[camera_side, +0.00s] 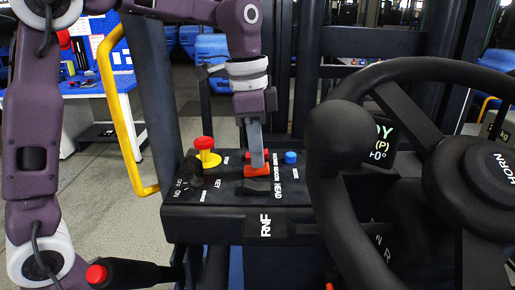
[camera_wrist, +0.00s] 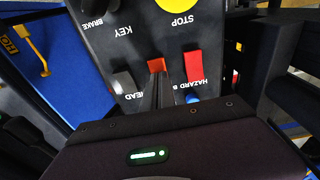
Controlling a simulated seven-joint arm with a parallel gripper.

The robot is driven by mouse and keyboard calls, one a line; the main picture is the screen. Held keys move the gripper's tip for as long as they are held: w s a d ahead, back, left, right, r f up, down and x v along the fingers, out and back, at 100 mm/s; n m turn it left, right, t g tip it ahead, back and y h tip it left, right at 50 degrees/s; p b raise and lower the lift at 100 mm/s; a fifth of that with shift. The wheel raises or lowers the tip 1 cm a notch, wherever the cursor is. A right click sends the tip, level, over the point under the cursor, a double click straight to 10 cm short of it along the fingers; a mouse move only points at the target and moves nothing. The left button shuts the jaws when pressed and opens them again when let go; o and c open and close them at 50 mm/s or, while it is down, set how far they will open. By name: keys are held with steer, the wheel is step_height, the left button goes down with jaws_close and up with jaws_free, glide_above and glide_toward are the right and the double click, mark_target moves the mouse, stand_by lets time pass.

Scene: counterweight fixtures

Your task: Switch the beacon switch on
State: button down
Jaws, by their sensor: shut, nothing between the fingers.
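The beacon switch is the orange-red rocker (camera_side: 258,172) in the middle of the row on the black control panel (camera_side: 225,198). It also shows in the wrist view (camera_wrist: 156,65), where the fingers hide its near part. My gripper (camera_side: 257,163) points down at it from above, shut and empty. In the wrist view the closed fingertips (camera_wrist: 155,80) meet the rocker's edge in the picture. They are at or just over the rocker; I cannot tell whether they touch it. Which way the rocker is tipped is unclear.
The red hazard switch (camera_wrist: 193,66) and dark headlight switch (camera_wrist: 122,82) flank the beacon switch. A blue button (camera_side: 290,157) sits to the right. A red-topped yellow stop button (camera_side: 205,148) stands to the left. The steering wheel (camera_side: 335,150) is close on the right.

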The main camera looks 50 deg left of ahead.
mark_target(249, 168)
step_height(249, 168, up, 14)
steer(key=s+a, duration=0.2)
steer(key=shift+f, duration=0.15)
steer(key=shift+w+d+t+h, duration=0.4)
steer(key=shift+w+d, duration=0.05)
steer(key=f, duration=0.4)
steer(key=w+d+f, duration=0.1)
steer(key=f, duration=0.4)
steer(key=d+f, duration=0.1)
steer(key=f, duration=0.3)
steer(key=shift+w+f, duration=0.35)
steer(key=shift+w, duration=0.05)
